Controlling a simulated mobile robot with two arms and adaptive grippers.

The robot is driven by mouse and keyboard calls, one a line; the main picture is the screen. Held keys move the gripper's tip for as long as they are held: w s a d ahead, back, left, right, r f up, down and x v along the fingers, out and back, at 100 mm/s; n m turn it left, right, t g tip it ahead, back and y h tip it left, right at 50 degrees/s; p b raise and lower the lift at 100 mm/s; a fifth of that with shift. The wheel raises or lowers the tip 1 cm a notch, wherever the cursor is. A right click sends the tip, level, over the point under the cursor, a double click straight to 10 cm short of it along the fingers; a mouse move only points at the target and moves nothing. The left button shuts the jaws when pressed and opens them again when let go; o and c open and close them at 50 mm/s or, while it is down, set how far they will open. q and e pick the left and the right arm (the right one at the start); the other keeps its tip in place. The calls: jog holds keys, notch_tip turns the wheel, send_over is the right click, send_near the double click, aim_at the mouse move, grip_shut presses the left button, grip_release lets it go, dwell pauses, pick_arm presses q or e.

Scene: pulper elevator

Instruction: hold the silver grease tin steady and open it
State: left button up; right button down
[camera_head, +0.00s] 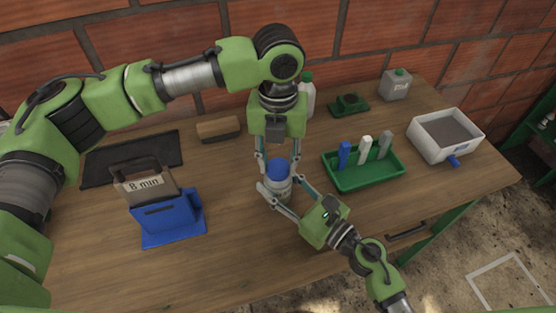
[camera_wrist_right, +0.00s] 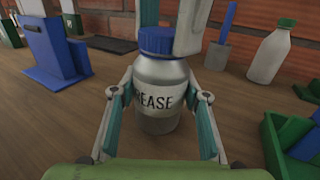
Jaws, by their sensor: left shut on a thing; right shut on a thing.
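The silver grease tin (camera_head: 277,187) stands upright on the wooden table near its middle, with a blue lid (camera_head: 278,167) on it. The right fingers (camera_wrist_right: 160,105) flank the label.
A green tray (camera_head: 375,177) with upright pieces and a white box (camera_head: 418,140) are at right. The front table is clear.

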pick_arm(q)
jog(key=n, duration=1.5)
jog(key=o, duration=1.2)
jog(key=shift+r, duration=0.15)
